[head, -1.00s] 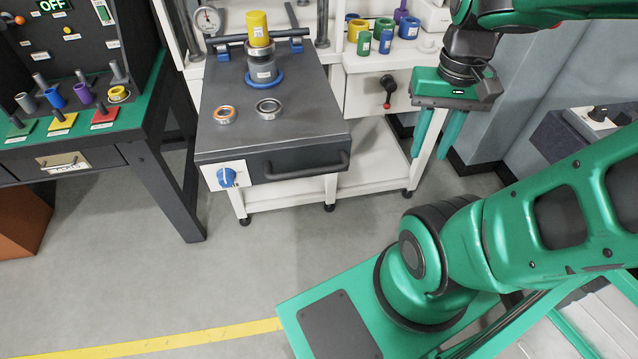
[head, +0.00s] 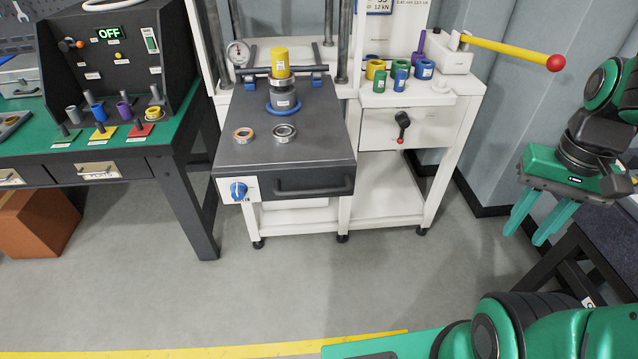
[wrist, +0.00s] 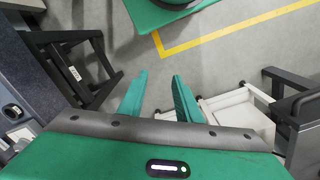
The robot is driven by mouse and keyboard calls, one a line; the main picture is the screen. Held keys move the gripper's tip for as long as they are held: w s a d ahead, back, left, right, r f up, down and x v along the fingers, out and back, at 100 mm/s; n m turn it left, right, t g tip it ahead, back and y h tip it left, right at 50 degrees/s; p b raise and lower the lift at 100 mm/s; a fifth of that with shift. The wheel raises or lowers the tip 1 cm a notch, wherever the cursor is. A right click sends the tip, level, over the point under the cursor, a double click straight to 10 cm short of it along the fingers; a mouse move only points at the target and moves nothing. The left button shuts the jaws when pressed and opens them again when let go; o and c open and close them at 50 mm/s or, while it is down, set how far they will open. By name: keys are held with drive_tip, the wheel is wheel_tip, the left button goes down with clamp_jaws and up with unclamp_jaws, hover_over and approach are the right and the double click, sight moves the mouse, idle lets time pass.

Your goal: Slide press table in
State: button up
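The press table (head: 310,148) is a dark grey sliding plate with a black front handle (head: 314,186). It sticks out toward me from the white press frame (head: 395,197). On it stands a stack with a blue ring (head: 283,108), grey cylinder (head: 283,94) and yellow cylinder (head: 280,63). A copper-lined ring (head: 243,135) and a steel ring (head: 284,132) lie in front of the stack. My gripper (head: 524,232) hangs at the right, well away from the handle. Its fingers are apart and empty, as the wrist view (wrist: 158,105) also shows.
A green-topped bench (head: 92,150) with a control panel reading OFF stands at left. A white drawer (head: 405,129) with a dark, red-tipped handle is right of the press table. A dark table (head: 590,231) stands at far right. Grey floor before the press is clear.

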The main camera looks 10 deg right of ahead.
drive_tip(key=w+a+r+n, duration=0.3)
drive_tip(key=w+a+n, duration=0.1)
drive_tip(key=w+n, duration=0.25)
drive_tip(key=n+t, duration=0.2)
drive_tip(key=n, duration=1.6)
approach(314, 191)
drive_tip(key=shift+m, duration=0.25)
drive_tip(key=f, duration=0.2)
drive_tip(key=w+f, duration=0.1)
drive_tip(key=f, duration=0.4)
drive_tip(key=shift+w+a+f, duration=0.1)
drive_tip(key=shift+w+f, duration=0.2)
drive_tip(key=shift+f, duration=0.05)
clamp_jaws()
